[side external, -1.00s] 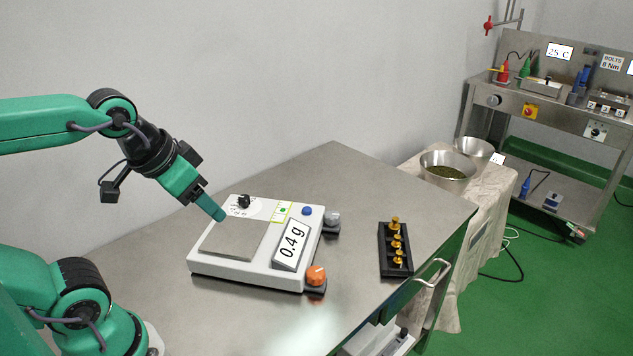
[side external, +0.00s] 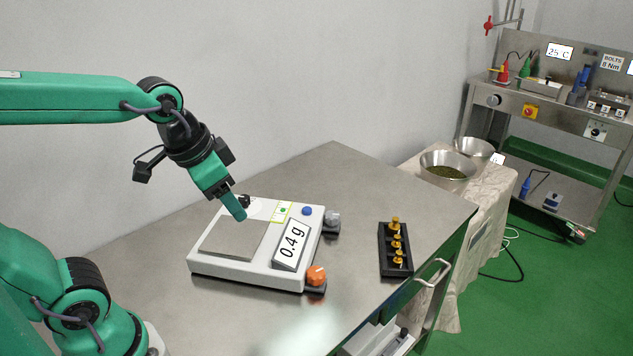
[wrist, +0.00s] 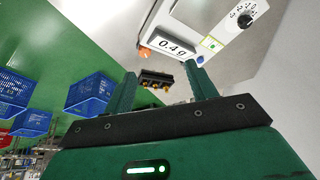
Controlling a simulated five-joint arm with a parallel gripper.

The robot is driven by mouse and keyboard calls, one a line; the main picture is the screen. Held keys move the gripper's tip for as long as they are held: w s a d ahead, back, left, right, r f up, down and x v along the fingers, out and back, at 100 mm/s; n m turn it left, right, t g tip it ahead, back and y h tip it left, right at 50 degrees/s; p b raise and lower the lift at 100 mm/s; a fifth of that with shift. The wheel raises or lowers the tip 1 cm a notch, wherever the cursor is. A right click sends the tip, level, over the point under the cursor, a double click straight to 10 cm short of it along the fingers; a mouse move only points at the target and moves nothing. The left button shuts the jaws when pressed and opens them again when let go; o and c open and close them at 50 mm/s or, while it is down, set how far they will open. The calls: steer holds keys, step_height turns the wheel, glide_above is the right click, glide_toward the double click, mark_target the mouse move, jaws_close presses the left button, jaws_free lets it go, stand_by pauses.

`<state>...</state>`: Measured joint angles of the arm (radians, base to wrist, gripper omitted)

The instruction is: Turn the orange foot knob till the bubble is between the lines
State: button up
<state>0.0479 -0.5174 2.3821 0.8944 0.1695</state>
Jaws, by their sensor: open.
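The white balance (side external: 256,270) stands on the steel table with a bare grey pan and a display reading 0.4 g. Its orange foot knob (side external: 316,275) is at the front right corner; it also shows in the wrist view (wrist: 145,52), partly cut by the balance's edge. The bubble level (side external: 283,211) is a small green spot in a yellow-edged window at the back; the bubble's place between the lines is too small to tell. My gripper (side external: 240,214) is open and empty, above the back of the balance, left of the level and away from the orange knob.
A grey foot knob (side external: 332,219) and a blue button (side external: 307,210) are at the balance's back right. A black rack (side external: 394,262) of brass weights stands right of the balance. A black dial (wrist: 244,20) shows on the balance. Steel bowls (side external: 446,172) stand beyond the table.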

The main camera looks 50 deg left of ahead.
steer(key=w+d+f+m+g, duration=0.25)
steer(key=w+f+m, duration=0.2)
steer(key=w, duration=0.25)
steer(key=m+g, duration=0.2)
steer(key=m, duration=0.2)
glide_toward(315, 272)
steer(key=shift+s+a+f, duration=0.1)
steer(key=shift+s, duration=0.05)
steer(key=shift+f, duration=0.4)
steer(key=shift+f, duration=0.1)
steer(key=shift+f, duration=3.8)
steer(key=shift+c, duration=0.3)
steer(key=c, duration=0.9)
